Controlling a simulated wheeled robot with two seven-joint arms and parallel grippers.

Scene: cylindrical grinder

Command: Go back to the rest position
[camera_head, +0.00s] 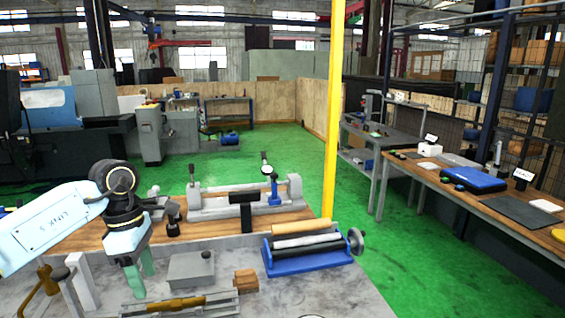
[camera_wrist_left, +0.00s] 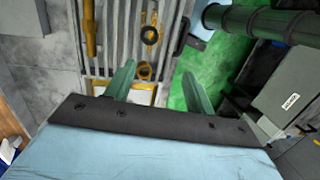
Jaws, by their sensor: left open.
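My left arm comes in from the left in the head view, and its pale blue wrist points down. My left gripper (camera_head: 143,280) has green fingers above the grey surface at the front left. In the left wrist view the two fingers (camera_wrist_left: 157,82) stand apart with nothing between them. Below them is a slatted grey tray (camera_wrist_left: 168,50) with brass-coloured tools and dark rings. My right gripper is not in view.
The worktable carries a grey block (camera_head: 190,269), a wooden block (camera_head: 246,281), a blue roller stand (camera_head: 312,254) and a bench centre fixture (camera_head: 230,201). A yellow post (camera_head: 334,110) rises behind. A wooden bench (camera_head: 480,190) stands right. Green floor (camera_head: 255,160) is open behind.

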